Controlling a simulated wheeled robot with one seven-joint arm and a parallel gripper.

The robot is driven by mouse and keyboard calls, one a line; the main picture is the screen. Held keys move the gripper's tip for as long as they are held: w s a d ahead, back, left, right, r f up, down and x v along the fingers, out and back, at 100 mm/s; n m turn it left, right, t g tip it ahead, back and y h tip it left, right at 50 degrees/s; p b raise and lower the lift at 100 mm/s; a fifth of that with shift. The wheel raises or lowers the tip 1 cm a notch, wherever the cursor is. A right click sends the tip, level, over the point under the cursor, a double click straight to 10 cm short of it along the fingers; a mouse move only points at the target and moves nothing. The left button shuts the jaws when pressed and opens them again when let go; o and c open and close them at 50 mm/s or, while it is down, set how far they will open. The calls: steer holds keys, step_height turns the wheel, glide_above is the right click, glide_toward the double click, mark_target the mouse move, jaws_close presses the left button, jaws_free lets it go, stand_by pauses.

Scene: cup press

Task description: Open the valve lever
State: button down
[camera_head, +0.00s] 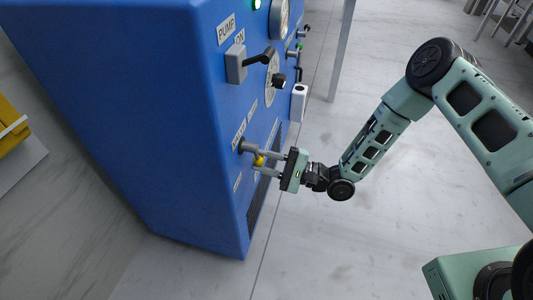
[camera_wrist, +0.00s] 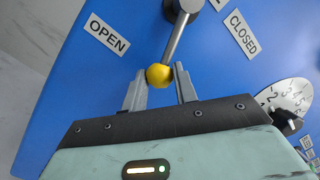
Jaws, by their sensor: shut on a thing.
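The valve lever (camera_wrist: 176,38) is a grey rod with a yellow ball at its end, on the front of the blue cabinet. In the wrist view it hangs from its dark pivot, pointing down and slightly left, between an OPEN label (camera_wrist: 108,35) on the left and a CLOSED label (camera_wrist: 243,33) on the right. My gripper (camera_wrist: 159,78) has its two grey fingers on either side of the yellow ball (camera_wrist: 159,72) and is shut on it. In the head view my gripper (camera_head: 262,161) reaches the lever low on the cabinet front.
The blue cabinet (camera_head: 150,110) fills the left. Above the lever are a PUMP switch box (camera_head: 236,64) with a black handle, dials (camera_head: 271,80) and a green light (camera_head: 256,4). A numbered dial (camera_wrist: 285,98) sits right in the wrist view. Open floor (camera_head: 330,240) lies to the right.

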steer(key=shift+s+a+f+m+t+h, duration=0.2)
steer(key=shift+s+m+t, duration=0.15)
steer(key=shift+s+m, duration=0.45)
steer(key=shift+s+a+f+m+t+h, duration=0.15)
steer(key=shift+s+m+t, duration=0.25)
steer(key=shift+m, duration=0.8)
steer(key=c, duration=1.1)
jaws_free()
steer(key=p+v, duration=0.1)
steer(key=v, duration=1.6)
steer(key=shift+d, duration=0.25)
steer(key=shift+w+f, duration=0.1)
steer(key=shift+f, duration=0.05)
